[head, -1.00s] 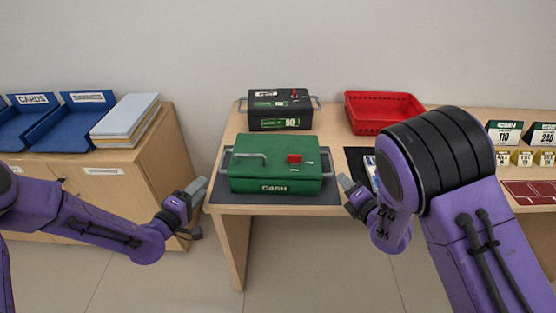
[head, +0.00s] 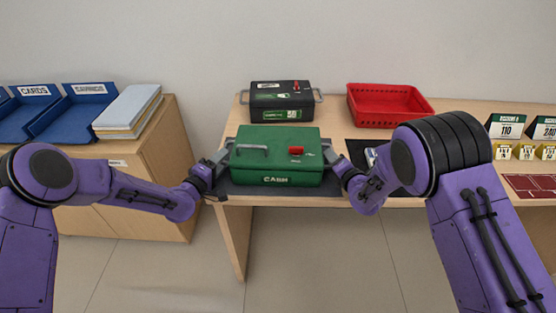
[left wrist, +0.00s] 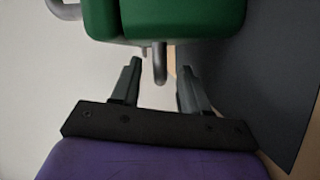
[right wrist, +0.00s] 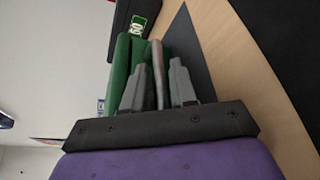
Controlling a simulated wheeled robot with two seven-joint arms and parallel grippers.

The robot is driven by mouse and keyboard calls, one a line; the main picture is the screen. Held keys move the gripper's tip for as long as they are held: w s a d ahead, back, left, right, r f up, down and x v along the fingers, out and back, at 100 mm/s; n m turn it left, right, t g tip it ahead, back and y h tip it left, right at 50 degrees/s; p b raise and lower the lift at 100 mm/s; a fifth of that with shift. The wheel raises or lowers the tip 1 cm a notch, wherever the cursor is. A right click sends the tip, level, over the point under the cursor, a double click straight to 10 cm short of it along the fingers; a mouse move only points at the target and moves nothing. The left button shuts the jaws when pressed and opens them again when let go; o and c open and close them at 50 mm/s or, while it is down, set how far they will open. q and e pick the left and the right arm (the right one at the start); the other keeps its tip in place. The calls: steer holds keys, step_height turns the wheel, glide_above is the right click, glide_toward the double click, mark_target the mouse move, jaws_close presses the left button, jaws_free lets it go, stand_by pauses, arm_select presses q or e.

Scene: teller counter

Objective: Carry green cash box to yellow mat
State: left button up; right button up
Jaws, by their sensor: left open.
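The green cash box (head: 277,157) stands on a dark grey mat (head: 245,188) at the desk's front edge, with a metal handle at each end. My left gripper (head: 219,160) is at its left end. In the left wrist view, the left gripper (left wrist: 158,82) is open, its fingers on either side of the handle (left wrist: 160,62). My right gripper (head: 337,161) is at the right end. In the right wrist view, the right gripper (right wrist: 158,80) has its fingers closely either side of the handle (right wrist: 157,70); whether they touch it is unclear. No yellow mat shows.
A black cash box (head: 282,101) stands just behind the green one. A red tray (head: 388,105) is at the back right, with number cards (head: 508,127) further right. A wooden cabinet (head: 150,170) with blue trays (head: 85,112) and folders stands left, across a gap.

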arm_select(q)
steer(key=shift+w+d, duration=0.2)
steer(key=shift+w, duration=0.15)
arm_select(e)
steer(key=shift+w+a, duration=0.15)
steer(key=shift+w, duration=0.25)
arm_select(q)
steer(key=c, duration=0.7)
arm_select(e)
jaws_close()
arm_select(q)
jaws_close()
steer(key=shift+s+a+f, duration=0.1)
arm_select(e)
steer(key=shift+f, duration=0.1)
